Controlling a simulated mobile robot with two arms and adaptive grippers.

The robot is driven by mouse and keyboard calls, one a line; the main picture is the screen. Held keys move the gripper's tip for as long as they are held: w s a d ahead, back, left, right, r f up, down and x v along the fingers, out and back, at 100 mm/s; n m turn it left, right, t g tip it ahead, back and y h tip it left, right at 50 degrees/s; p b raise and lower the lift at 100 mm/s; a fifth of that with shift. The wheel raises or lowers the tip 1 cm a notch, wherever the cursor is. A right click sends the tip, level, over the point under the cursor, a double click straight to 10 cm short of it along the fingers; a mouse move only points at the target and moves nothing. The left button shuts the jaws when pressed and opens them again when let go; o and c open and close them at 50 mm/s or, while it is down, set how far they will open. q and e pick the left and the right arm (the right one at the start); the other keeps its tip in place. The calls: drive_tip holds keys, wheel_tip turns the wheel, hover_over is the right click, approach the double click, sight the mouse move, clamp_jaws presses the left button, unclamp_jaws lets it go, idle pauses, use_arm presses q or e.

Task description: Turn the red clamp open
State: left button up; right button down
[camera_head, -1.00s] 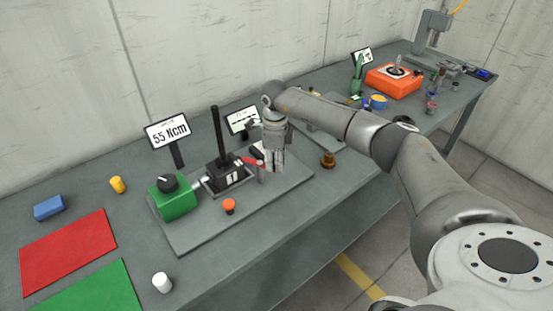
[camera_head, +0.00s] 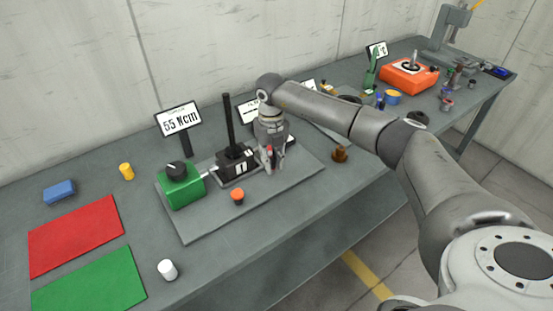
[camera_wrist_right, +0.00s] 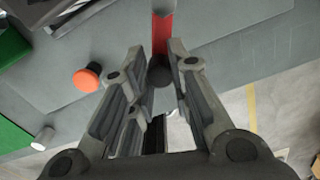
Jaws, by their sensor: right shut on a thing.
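The red clamp (camera_wrist_right: 162,35) shows in the right wrist view as a red bar ending in a dark round knob (camera_wrist_right: 160,76). The knob end lies between the fingers of my right gripper (camera_wrist_right: 159,60), which is shut on the clamp. In the head view my right gripper (camera_head: 272,165) points down beside the black jack block (camera_head: 237,165). Only a small red part of the clamp (camera_head: 269,150) shows there at the fingers; the rest is hidden. My left gripper is not in view.
On the grey plate (camera_head: 205,226) are a green box (camera_head: 181,193) with a black knob, an orange button (camera_head: 237,195) and an upright black lever (camera_head: 229,121). A sign reads 55 Ncm (camera_head: 178,119). A brown knob (camera_head: 340,154) stands to the right.

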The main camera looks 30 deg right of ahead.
drive_tip(key=shift+w+a+m+b, duration=0.2)
drive_tip(key=shift+a+m, duration=0.15)
drive_tip(key=shift+m, duration=0.5)
drive_tip(key=shift+w+a+m+b, duration=0.1)
drive_tip(key=shift+w+a+m, duration=0.15)
drive_tip(key=shift+m, duration=0.6)
drive_tip(key=shift+a, duration=0.1)
drive_tip(key=c, duration=1.3)
unclamp_jaws()
drive_tip(key=shift+r, duration=0.1)
wheel_tip(320, 180, up, 12)
